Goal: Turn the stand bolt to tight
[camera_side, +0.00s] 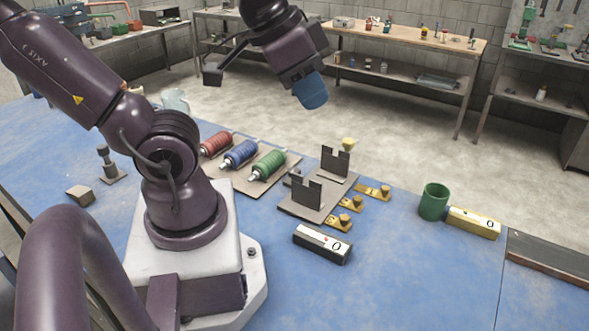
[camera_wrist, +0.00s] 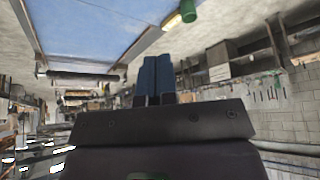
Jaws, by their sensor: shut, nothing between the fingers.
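The stand is a grey-brown base plate (camera_side: 300,206) with two dark notched uprights, a near one (camera_side: 306,191) and a far one (camera_side: 335,161). A small yellow knob (camera_side: 348,142) shows at the top of the far upright. I cannot tell which part is the stand bolt, or how tight it is. My gripper (camera_side: 313,95) is high above and behind the stand, apart from everything. Its blue fingers are shut with nothing between them; they also show together in the wrist view (camera_wrist: 153,78). The stand is not visible in the wrist view.
A black-white box (camera_side: 322,243), green cup (camera_side: 433,201) and yellow box (camera_side: 473,222) stand nearby. The front blue table is clear.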

